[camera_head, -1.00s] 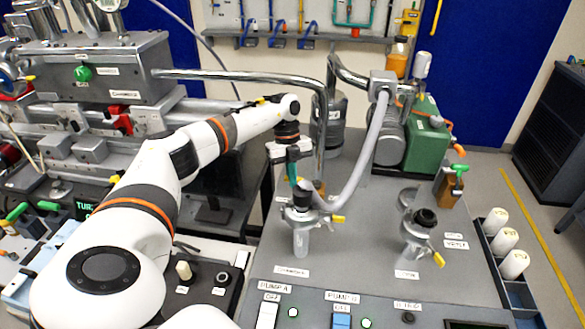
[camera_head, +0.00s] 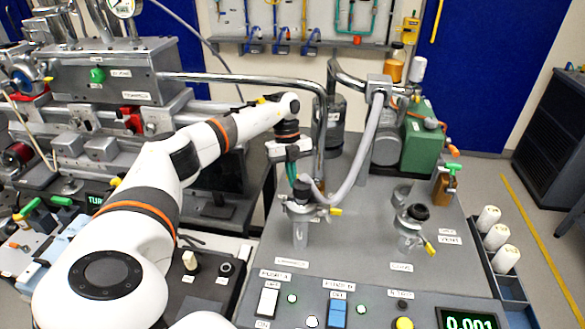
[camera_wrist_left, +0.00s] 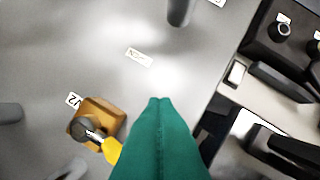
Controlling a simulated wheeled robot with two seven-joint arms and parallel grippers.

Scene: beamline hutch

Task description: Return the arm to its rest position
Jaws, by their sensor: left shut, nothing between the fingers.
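My left arm (camera_head: 135,215) comes in from the left and reaches out over the grey pump table (camera_head: 340,245). My left gripper (camera_head: 292,180) points down beside the left valve (camera_head: 303,208) with the grey hose; I cannot tell whether it touches it. Its teal fingers are shut together with nothing between them, as the left wrist view (camera_wrist_left: 160,102) also shows. In that wrist view a brown block with a dark knob and yellow handle (camera_wrist_left: 97,125) lies left of the fingers. My right gripper is not in view.
A bent steel pipe (camera_head: 245,80) runs behind the arm, and a grey hose (camera_head: 362,150) arches right of the gripper. A second valve (camera_head: 412,225) stands to the right. The front panel has switches and a display (camera_head: 467,320) reading 0.001. A chamber (camera_head: 105,70) stands at left.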

